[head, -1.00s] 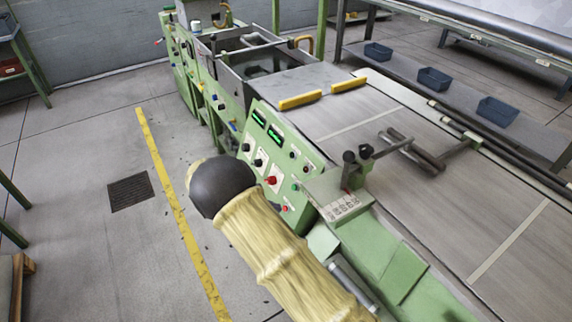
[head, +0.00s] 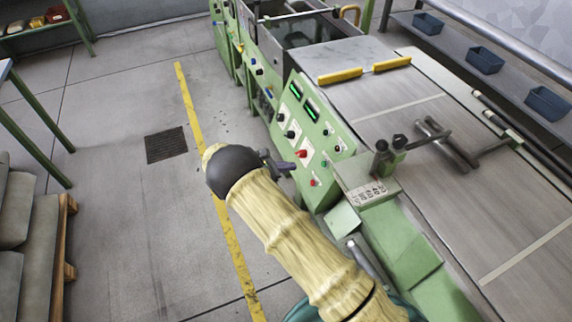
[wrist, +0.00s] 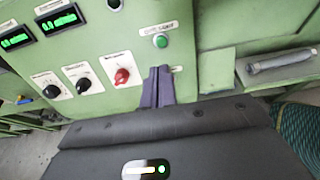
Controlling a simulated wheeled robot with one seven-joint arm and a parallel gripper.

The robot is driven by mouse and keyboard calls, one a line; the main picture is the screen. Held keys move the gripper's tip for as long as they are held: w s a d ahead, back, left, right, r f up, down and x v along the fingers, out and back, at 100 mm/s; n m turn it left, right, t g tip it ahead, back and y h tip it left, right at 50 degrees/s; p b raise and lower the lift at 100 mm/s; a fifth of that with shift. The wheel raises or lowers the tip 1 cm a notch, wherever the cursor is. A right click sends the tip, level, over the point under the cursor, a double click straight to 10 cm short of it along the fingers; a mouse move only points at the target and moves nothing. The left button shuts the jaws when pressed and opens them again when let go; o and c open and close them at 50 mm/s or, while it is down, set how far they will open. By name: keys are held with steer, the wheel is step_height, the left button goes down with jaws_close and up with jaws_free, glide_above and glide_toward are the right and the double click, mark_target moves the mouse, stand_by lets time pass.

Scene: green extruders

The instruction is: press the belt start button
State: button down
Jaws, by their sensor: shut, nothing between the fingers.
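The green control panel (head: 330,138) stands on the machine's near end; it also fills the wrist view (wrist: 120,50). A green button (wrist: 161,41) sits under a small label too blurred to read surely, so I cannot confirm it is the belt start button. A red knob (wrist: 122,76) is left of my fingers; it shows in the head view (head: 302,154) too. A red button (head: 313,183) is lower on the panel. My gripper (wrist: 158,70) is shut and empty, tips just below the green button in the picture. Contact cannot be told. The fingers partly hide a label behind them.
Two black knobs (wrist: 83,84) and a green-lit display (wrist: 60,19) are further left on the panel. The conveyor belt (head: 440,150) lies to the right. A pallet with sacks (head: 35,240) stands at the left. The floor between is clear.

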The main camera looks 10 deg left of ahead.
steer(key=p, duration=0.2)
glide_toward(323, 164)
steer(key=x, duration=0.5)
steer(key=shift+w+d, duration=0.1)
steer(key=shift+d, duration=0.1)
steer(key=shift+w+d+f, duration=0.45)
